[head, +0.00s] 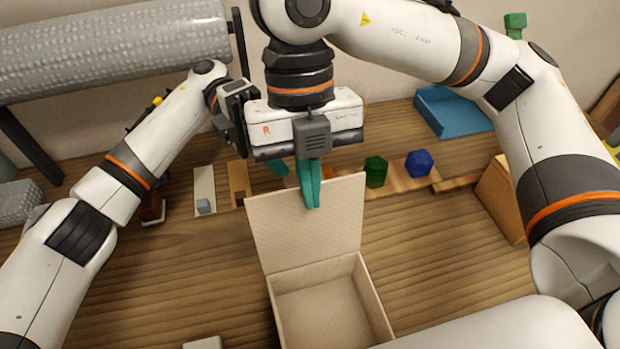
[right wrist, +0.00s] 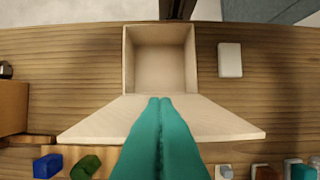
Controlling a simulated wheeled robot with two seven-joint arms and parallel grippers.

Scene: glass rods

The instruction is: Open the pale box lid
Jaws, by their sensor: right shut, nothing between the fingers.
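The pale box (head: 376,306) stands open and empty on the wooden table at the front middle; its inside also shows in the right wrist view (right wrist: 160,66). Its pale lid (head: 283,230) is raised at the back edge and leans back, inner face showing; the lid also shows in the right wrist view (right wrist: 215,122). My right gripper (head: 312,203) is shut and empty, its teal fingertips in front of the lid's upper part; whether they touch is unclear. My left gripper (head: 278,168) is behind it to the left, mostly hidden, with a bit of teal finger showing.
Behind the lid are a green block (head: 376,171) and a blue block (head: 419,163). A small grey block (head: 204,206) sits on a pale strip to the left. A wooden box (head: 502,200) stands right. A white block (right wrist: 229,60) lies beside the pale box.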

